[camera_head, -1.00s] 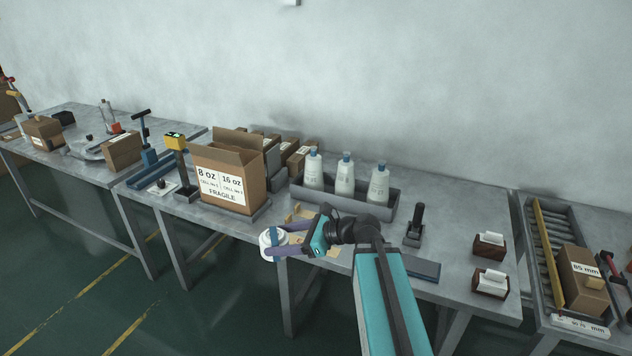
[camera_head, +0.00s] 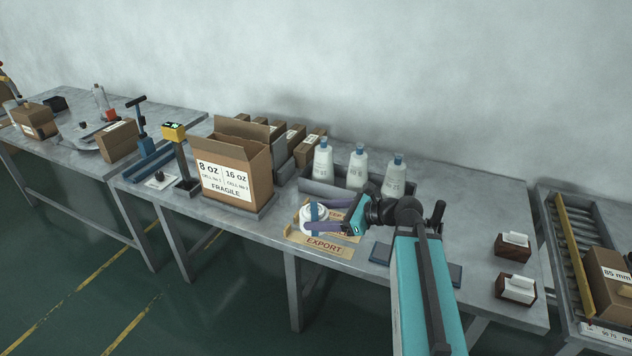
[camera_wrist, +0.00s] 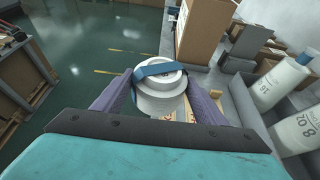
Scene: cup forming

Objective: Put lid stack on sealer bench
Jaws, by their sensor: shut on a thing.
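The lid stack (camera_head: 314,219) is a short pile of white round lids with a blue band across it. My gripper (camera_head: 318,218) is shut on it, with purple fingers on either side. In the wrist view the lid stack (camera_wrist: 160,88) sits between the two fingers (camera_wrist: 160,95), its blue band over the top.
Two wooden card boxes (camera_head: 516,290) are at the right. A yellow-headed device (camera_head: 173,132) stands beyond the carton.

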